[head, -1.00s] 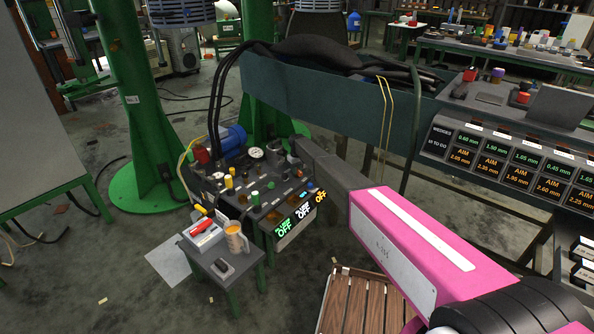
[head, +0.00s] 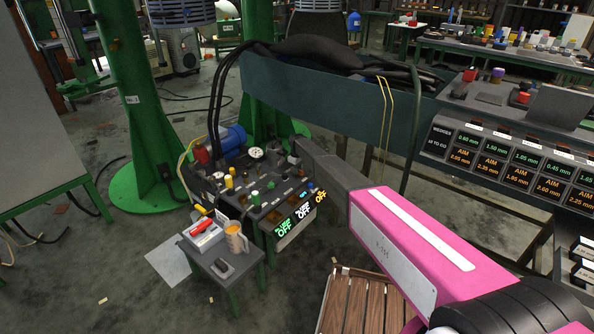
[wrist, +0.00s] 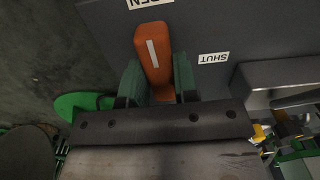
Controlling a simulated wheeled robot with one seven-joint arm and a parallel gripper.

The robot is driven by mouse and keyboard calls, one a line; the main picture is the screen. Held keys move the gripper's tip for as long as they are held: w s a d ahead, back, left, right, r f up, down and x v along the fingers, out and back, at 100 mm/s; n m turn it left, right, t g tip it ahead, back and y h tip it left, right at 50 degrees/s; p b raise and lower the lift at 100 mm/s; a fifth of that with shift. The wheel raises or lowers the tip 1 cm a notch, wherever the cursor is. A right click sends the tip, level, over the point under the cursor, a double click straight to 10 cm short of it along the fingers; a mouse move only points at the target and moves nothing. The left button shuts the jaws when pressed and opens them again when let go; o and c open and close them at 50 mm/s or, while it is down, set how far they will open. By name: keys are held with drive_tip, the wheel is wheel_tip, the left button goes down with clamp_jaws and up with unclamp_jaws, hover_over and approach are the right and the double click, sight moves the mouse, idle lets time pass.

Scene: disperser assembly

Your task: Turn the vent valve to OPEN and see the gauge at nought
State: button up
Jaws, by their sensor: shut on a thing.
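In the wrist view the orange valve handle (wrist: 152,50) with a white stripe stands between the two green fingers of my gripper (wrist: 158,82), which is shut on it. The handle's stripe points roughly up the picture, towards the partly cut-off OPEN label (wrist: 150,3). The SHUT label (wrist: 213,58) lies to the right of the handle. In the head view my dark forearm reaches to the bench rig (head: 262,212), and the handle cannot be made out there. A small white-faced gauge (head: 257,153) stands at the back of the rig; its needle is too small to read.
A small side table (head: 228,262) with a mug (head: 236,240) stands in front of the rig. Lit signs (head: 284,230) reading OFF hang on the rig's front. A green column (head: 135,100) rises to the left. A slatted wooden pallet (head: 362,303) lies below my arm.

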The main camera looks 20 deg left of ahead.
drive_tip(key=o, duration=0.9)
drive_tip(key=shift+r, duration=0.15)
wheel_tip(320, 180, up, 11)
drive_tip(key=shift+f, duration=0.2)
